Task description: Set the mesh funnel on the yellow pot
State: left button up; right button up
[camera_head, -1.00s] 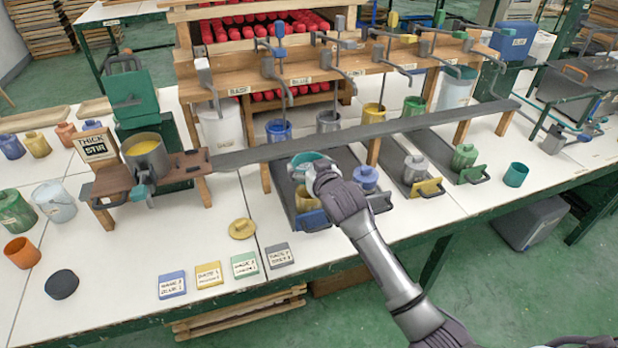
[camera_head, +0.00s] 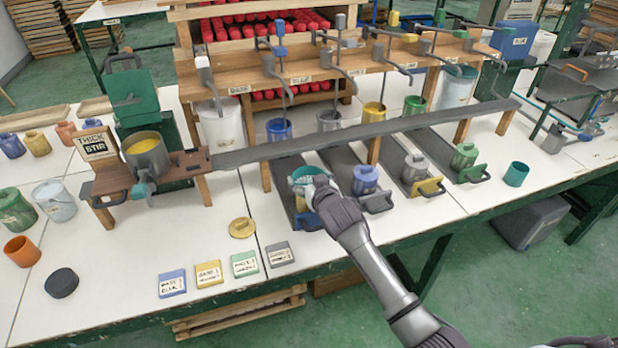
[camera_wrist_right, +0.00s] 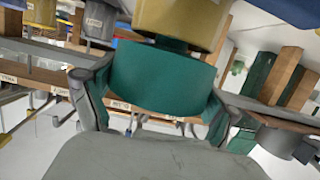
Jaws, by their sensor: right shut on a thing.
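The teal mesh funnel (camera_head: 303,171) is in my right gripper (camera_head: 316,184), whose fingers stand on both sides of it. The funnel also shows between the fingers in the right wrist view (camera_wrist_right: 160,78). The yellow pot (camera_wrist_right: 180,18) is directly under the funnel, with the funnel's narrow neck at its rim. The wrist picture looks upside down. I cannot tell whether the funnel rests on the pot. In the head view the funnel and my gripper hide most of the pot, which stands near the front of a dark lane. My left gripper is not in view.
A blue pot (camera_head: 366,179) stands in the lane just right of my gripper. A grey pot (camera_head: 415,166) and a green pot (camera_head: 464,156) stand further right. A dark raised rail (camera_head: 345,143) runs behind them.

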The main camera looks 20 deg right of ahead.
jog(key=o, duration=0.9)
jog(key=shift+f, duration=0.15)
jog(key=shift+r, duration=0.3)
jog(key=shift+r+p, duration=0.45)
jog(key=shift+r, duration=0.15)
jog(key=v, duration=1.2)
jog(key=shift+f, duration=0.25)
